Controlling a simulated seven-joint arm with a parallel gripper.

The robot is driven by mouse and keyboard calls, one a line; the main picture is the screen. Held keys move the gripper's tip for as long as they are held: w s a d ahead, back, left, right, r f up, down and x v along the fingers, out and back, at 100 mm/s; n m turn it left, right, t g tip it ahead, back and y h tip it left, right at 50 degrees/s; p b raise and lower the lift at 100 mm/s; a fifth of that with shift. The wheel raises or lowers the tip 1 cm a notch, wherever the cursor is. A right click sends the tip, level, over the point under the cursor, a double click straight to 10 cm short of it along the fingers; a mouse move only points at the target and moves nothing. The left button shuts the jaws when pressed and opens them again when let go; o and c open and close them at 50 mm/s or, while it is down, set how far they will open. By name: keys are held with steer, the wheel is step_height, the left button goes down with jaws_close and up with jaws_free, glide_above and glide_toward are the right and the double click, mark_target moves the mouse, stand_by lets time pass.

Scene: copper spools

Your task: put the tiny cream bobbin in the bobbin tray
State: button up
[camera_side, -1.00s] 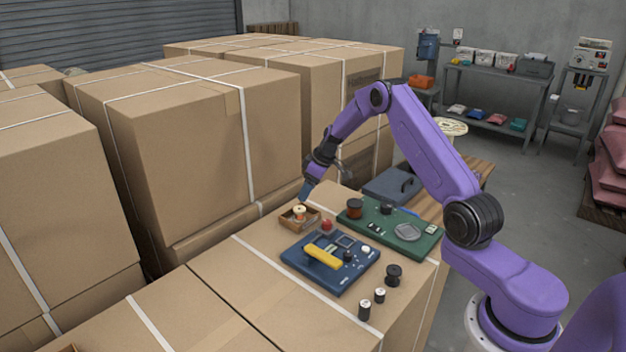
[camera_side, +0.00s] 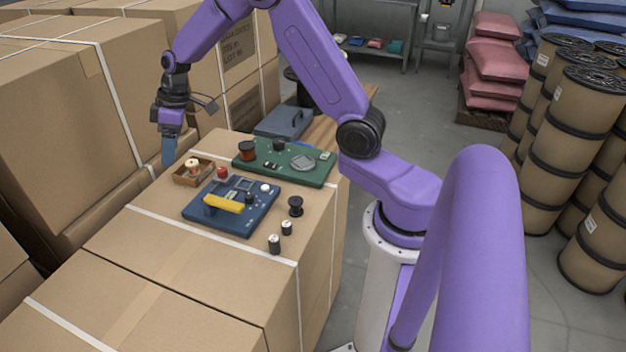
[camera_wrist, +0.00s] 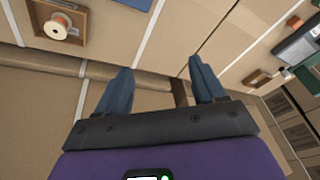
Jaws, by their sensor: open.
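A small cream bobbin (camera_side: 192,163) with an orange-tan middle stands in the small brown wooden tray (camera_side: 185,181). In the wrist view the bobbin (camera_wrist: 57,28) shows inside the tray at the top left. My gripper (camera_side: 168,160) is left of the tray in the side view, apart from it. In the wrist view my gripper's two blue fingers (camera_wrist: 160,75) are spread with nothing between them, over bare cardboard and a gap between boxes.
A red knob (camera_side: 222,173) is beside the tray. A blue board (camera_side: 222,222) with a yellow bar and a green board (camera_side: 318,177) lie nearby. A black spool (camera_side: 295,206) and two small dark, white-topped spools (camera_side: 274,244) stand at the front right. Tall boxes rise behind.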

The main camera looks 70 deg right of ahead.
steer(key=s+a+r+n+g, duration=0.1)
steer(key=s+a+r, duration=0.1)
steer(key=s+a, duration=0.35)
steer(key=s+a+r+n, duration=0.1)
steer(key=s+a, duration=0.1)
steer(key=s, duration=0.6)
steer(key=s+a+r+n+g, duration=0.1)
steer(key=s+a+r, duration=0.1)
steer(key=s+a, duration=0.35)
steer(key=s+d+n+h, duration=0.1)
steer(key=s+d, duration=0.2)
steer(key=s, duration=0.7)
steer(key=s+d+n+h, duration=0.1)
steer(key=s+d, duration=0.2)
steer(key=s, duration=0.6)
steer(key=shift+s+d+r+n, duration=0.15)
steer(key=shift+s+d+n, duration=0.15)
steer(key=shift+s+d, duration=0.05)
